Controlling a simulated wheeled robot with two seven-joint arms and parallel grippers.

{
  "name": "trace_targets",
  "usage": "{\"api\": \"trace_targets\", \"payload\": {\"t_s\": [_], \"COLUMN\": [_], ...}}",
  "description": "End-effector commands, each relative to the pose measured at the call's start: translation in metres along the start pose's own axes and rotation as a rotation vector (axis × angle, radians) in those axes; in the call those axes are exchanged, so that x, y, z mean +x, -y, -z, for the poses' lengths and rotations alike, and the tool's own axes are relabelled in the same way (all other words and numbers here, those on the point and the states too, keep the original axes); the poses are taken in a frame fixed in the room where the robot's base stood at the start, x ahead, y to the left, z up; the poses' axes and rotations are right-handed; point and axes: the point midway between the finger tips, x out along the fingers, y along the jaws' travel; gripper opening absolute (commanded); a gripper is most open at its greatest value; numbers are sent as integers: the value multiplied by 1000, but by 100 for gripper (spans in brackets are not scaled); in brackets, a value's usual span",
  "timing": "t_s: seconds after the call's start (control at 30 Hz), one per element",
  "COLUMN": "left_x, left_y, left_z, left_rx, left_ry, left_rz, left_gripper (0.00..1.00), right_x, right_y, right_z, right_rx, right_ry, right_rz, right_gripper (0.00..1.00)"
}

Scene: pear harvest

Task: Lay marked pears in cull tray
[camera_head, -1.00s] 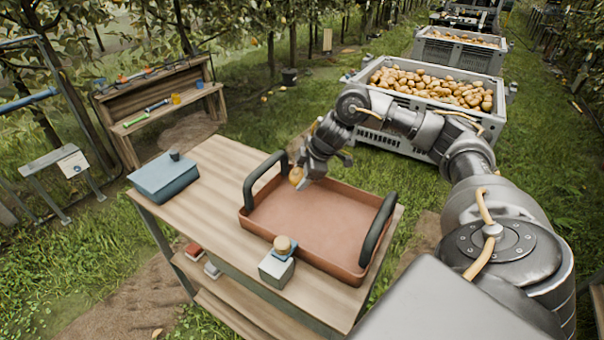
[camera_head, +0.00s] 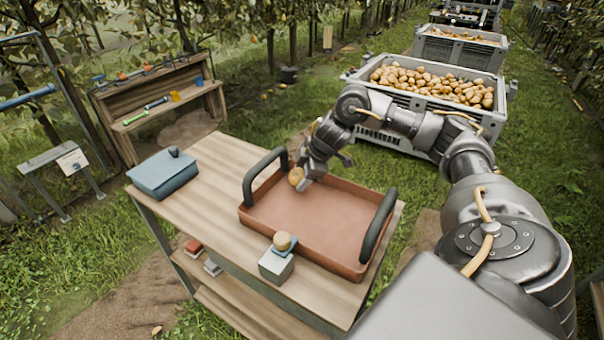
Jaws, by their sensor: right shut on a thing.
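The cull tray (camera_head: 315,213) is a shallow reddish-brown tray with two dark handles on a wooden cart. No pear shows lying in it. My right gripper (camera_head: 301,180) reaches in from the right over the far-left part of the tray. It is shut on a yellow-brown pear (camera_head: 296,175), held close to the tray's far-left inner side. I cannot tell whether the pear touches the tray floor. Any mark on the pear is too small to see. Many pears (camera_head: 430,82) fill a grey bin (camera_head: 400,118) behind the tray. My left gripper is not in view.
The wooden cart top (camera_head: 205,215) also holds a blue-grey box (camera_head: 163,173) at left and a small block with a round wooden knob (camera_head: 280,250) at the tray's near edge. A wooden bench (camera_head: 160,105) with tools stands further back left. The tray's middle is clear.

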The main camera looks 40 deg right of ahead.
Motion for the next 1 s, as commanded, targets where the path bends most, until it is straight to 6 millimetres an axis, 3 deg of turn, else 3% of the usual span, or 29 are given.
{"api": "trace_targets", "payload": {"t_s": [1.0], "left_x": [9], "left_y": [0], "left_z": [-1], "left_rx": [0], "left_ry": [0], "left_rz": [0], "left_gripper": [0], "right_x": [14], "right_y": [4], "right_z": [-6], "right_rx": [1], "right_ry": [-1], "right_rz": [-1], "right_gripper": [29]}}
